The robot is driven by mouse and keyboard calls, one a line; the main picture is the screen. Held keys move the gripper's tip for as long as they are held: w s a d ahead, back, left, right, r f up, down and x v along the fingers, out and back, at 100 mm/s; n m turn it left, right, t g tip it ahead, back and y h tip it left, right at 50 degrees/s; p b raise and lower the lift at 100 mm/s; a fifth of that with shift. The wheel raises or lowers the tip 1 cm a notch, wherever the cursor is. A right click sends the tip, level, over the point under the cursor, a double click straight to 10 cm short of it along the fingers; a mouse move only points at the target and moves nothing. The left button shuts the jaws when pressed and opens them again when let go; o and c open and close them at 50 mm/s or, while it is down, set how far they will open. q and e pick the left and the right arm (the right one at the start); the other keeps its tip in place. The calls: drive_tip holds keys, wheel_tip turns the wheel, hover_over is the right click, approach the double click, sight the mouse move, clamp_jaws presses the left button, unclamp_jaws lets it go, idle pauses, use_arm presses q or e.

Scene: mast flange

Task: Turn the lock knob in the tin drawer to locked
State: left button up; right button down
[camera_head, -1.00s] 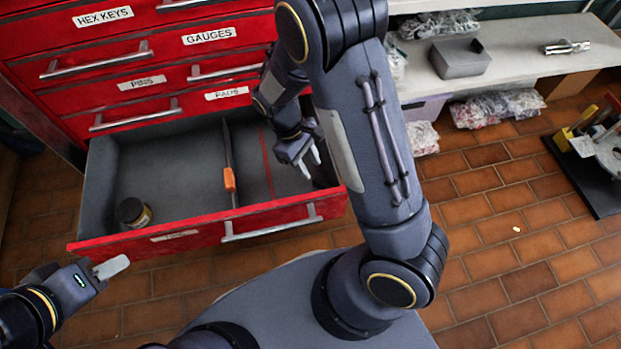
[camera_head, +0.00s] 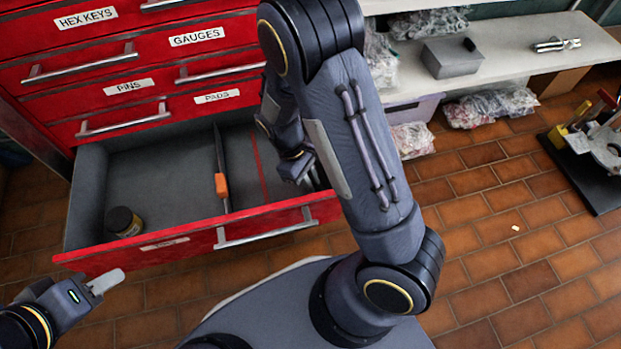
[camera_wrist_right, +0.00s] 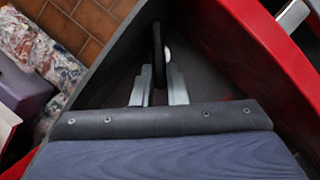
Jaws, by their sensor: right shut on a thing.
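The open red drawer (camera_head: 180,247) has a grey inside, and the label on its front is too blurred to read. My right gripper (camera_head: 312,180) reaches down into its right end, partly hidden by my arm. In the right wrist view the two fingers (camera_wrist_right: 158,88) are shut on a thin dark upright piece, seemingly the lock knob (camera_wrist_right: 157,50). A pale round edge shows just behind it. Whether the knob is at locked cannot be read. My left gripper (camera_head: 104,283) hangs in front of the drawer's left corner, away from everything; its finger gap is not clear.
A divider (camera_head: 218,150) with an orange piece (camera_head: 221,185) splits the drawer. A dark jar (camera_head: 123,221) stands at its left. Closed drawers rise behind. A shelf with a grey box (camera_head: 450,57) is at right; a black-based fixture (camera_head: 590,165) stands on the tiled floor.

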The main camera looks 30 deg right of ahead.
drive_tip(key=shift+d+r+m+y+p, duration=0.25)
drive_tip(key=shift+m+y+p, duration=0.05)
drive_tip(key=shift+m+p, duration=0.6)
drive_tip(key=shift+w+f+m+y, duration=0.2)
drive_tip(key=shift+m+y, duration=0.1)
drive_tip(key=shift+m, duration=0.4)
drive_tip(key=c, duration=1.4)
unclamp_jaws()
drive_tip(key=shift+c, duration=0.2)
drive_tip(key=p+v, duration=0.3)
drive_tip(key=v, duration=0.4)
drive_tip(key=shift+w+r, duration=0.25)
drive_tip(key=shift+r, duration=0.05)
drive_tip(key=shift+c, duration=0.2)
